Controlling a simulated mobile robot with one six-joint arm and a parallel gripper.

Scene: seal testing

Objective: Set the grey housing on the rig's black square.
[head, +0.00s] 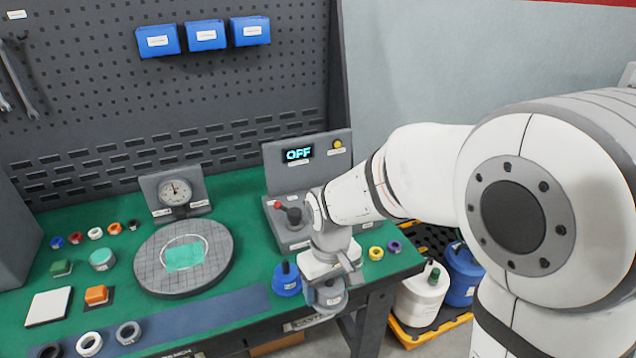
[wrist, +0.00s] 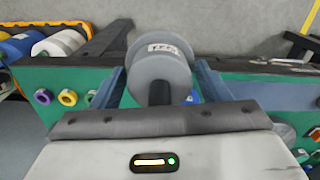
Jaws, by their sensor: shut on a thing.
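The grey housing (head: 329,296) is a round, spool-like part with a pale label. It hangs below my gripper (head: 330,277) near the table's front right edge in the head view. In the wrist view the housing (wrist: 160,68) lies between the two fingers of my gripper (wrist: 158,88), which is shut on it. The likely rig, a grey unit (head: 292,232) with an "OFF" display and a red-tipped lever, stands behind the gripper, partly covered by my arm. I cannot make out a black square on it.
A blue housing (head: 287,280) stands just left of the grey one. A round gridded plate (head: 150,262) with a teal piece is further left. Yellow (head: 376,253) and purple (head: 394,247) rings lie at right. Jugs (head: 424,294) stand beyond the table's right edge.

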